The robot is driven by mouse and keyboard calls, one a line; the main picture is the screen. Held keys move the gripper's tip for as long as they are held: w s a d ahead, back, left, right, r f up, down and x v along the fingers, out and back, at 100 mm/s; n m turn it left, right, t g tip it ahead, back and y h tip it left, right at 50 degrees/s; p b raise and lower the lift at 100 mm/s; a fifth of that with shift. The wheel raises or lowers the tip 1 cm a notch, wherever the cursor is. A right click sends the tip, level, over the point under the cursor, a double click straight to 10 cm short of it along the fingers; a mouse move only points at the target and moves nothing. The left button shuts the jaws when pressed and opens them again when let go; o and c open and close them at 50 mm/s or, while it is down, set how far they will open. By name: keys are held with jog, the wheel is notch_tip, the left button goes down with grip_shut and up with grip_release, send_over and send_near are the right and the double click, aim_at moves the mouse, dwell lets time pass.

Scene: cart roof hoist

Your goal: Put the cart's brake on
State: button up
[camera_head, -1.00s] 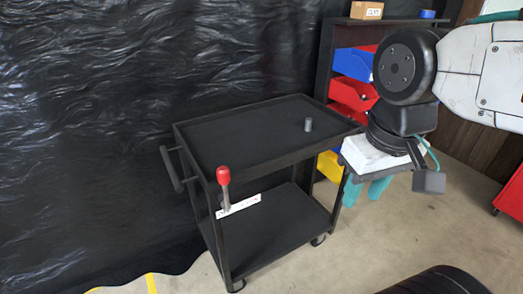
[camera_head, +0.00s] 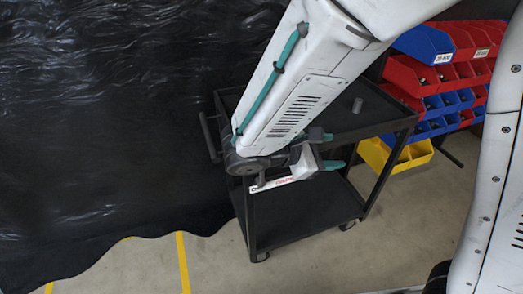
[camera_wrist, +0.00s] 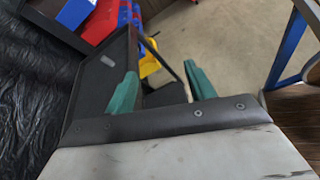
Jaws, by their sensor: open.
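The black two-shelf cart (camera_head: 300,220) stands in the middle of the head view, with its left part behind my arm. The brake lever with the red knob, seen earlier at the cart's front left corner, is hidden now. My gripper (camera_head: 325,150) has teal fingers and is in front of the cart's near side. In the wrist view my gripper (camera_wrist: 161,70) is open with nothing between its fingers, and the cart's top tray (camera_wrist: 92,92) lies to the left.
A small grey cylinder (camera_head: 357,105) stands on the cart's top tray. A rack of red, blue and yellow bins (camera_head: 440,70) is behind on the right. Black plastic sheeting (camera_head: 110,120) covers the left side. Bare floor (camera_head: 330,260) lies in front of the cart.

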jog(key=w+a+f+n+t+y, duration=0.2)
jog(key=a+f+n+t, duration=0.3)
jog(key=a, duration=0.4)
jog(key=w+a+f+n+t+y, duration=0.2)
jog(key=a+f+n+t, duration=0.2)
jog(key=a+n+t, duration=0.35)
jog(key=shift+g, duration=0.55)
jog(key=x, duration=0.6)
jog(key=shift+w+a+r, duration=0.1)
jog(key=shift+w+a, duration=0.15)
jog(key=shift+w, duration=0.25)
grip_shut()
